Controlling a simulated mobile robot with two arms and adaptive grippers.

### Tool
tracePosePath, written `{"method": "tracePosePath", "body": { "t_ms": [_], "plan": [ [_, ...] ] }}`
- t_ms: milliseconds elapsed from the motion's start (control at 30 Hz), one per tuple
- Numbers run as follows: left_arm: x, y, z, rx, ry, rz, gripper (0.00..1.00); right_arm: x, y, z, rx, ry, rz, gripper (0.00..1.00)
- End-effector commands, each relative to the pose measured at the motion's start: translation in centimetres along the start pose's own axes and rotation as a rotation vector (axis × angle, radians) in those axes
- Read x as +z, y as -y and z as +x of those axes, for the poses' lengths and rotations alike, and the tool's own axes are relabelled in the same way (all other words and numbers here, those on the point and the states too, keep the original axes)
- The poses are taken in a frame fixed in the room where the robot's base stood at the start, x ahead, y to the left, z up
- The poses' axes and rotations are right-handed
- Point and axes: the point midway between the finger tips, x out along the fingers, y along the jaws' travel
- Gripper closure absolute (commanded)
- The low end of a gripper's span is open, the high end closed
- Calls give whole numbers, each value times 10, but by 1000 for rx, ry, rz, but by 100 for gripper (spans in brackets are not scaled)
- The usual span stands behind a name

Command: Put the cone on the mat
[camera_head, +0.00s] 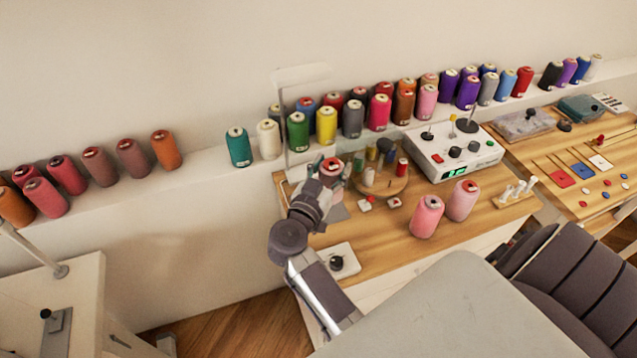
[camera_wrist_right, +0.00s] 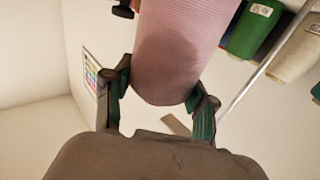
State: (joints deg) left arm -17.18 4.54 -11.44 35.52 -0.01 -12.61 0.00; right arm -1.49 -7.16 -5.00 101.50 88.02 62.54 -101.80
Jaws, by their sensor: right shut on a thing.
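My right gripper (camera_head: 330,176) is shut on a pink thread cone (camera_head: 331,165) above the left end of the wooden table (camera_head: 400,222). In the right wrist view the pink cone (camera_wrist_right: 180,45) sits between the two fingers, and its far end is cut off by the frame. A flat grey patch (camera_head: 339,211), which may be the mat, shows beside and below the gripper; the hand partly covers it. I cannot tell whether the cone touches anything below. My left gripper is not in view.
Two pink cones (camera_head: 427,217) stand near the table's front edge. A round wooden spool stand (camera_head: 385,187) is right of my gripper, with a white control box (camera_head: 455,150) farther right. Many coloured cones line the wall ledge (camera_head: 205,162) behind. A white pad with a black knob (camera_head: 337,262) lies in front.

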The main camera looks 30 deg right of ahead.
Motion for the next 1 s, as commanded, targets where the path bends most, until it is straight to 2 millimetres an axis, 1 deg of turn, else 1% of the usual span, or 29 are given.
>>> {"method": "tracePosePath", "body": {
  "t_ms": [33,100,233,333,500,600,867,1000],
  "plan": [
    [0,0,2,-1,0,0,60,6,11,2,-2,-3,-2,84],
    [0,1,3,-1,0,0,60,12,21,3,-1,-1,-1,84],
    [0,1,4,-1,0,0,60,19,32,4,0,-1,0,84],
    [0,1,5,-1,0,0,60,25,34,5,0,-1,-2,84],
    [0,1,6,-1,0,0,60,50,33,5,-1,-1,-4,84],
    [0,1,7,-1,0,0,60,58,33,5,-1,-2,-2,84],
    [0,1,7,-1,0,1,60,60,33,4,-1,-1,1,84],
    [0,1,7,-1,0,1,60,64,33,4,0,0,0,84]
  ]
}}
